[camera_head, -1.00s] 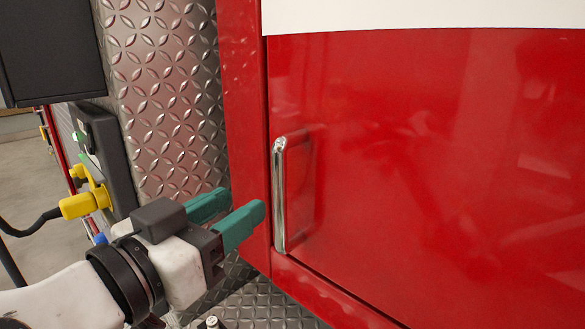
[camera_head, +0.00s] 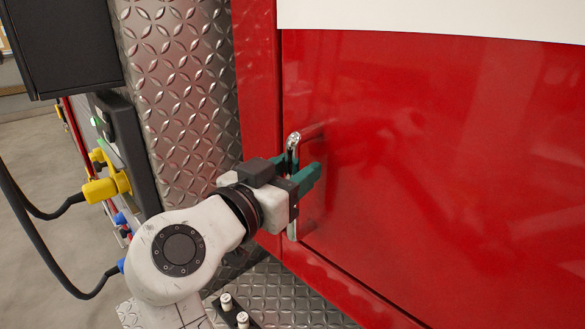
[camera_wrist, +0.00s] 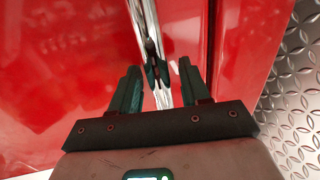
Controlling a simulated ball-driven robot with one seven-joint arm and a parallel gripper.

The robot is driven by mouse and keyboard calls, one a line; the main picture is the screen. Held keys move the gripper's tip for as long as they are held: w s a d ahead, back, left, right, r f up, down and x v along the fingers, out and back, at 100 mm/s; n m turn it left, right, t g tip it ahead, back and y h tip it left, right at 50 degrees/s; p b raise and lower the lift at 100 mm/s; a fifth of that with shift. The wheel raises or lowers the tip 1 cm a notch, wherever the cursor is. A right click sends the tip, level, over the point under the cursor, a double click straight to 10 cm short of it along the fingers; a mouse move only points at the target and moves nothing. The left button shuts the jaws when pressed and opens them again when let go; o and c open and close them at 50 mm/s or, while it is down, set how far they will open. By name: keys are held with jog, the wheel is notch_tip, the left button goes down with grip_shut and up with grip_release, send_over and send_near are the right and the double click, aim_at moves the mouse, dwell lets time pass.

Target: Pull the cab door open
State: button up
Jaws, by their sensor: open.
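The red cab door (camera_head: 430,170) fills the right of the head view and looks shut, flush along its left edge. Its vertical chrome handle (camera_head: 292,228) is near that edge, its middle hidden by my gripper. My gripper (camera_head: 298,168) is at the handle with its green fingers apart. In the wrist view the handle (camera_wrist: 148,30) runs down between the two fingertips (camera_wrist: 160,78) of my gripper, one finger on each side. I cannot tell whether either finger touches it.
A diamond-plate metal panel (camera_head: 180,90) stands left of the door frame, with a diamond-plate step (camera_head: 290,295) below. A black box (camera_head: 60,45), yellow plug (camera_head: 105,187) and hanging black cables (camera_head: 75,290) are at the left. The door face is clear.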

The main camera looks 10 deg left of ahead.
jog(key=shift+c, duration=0.3)
grip_shut()
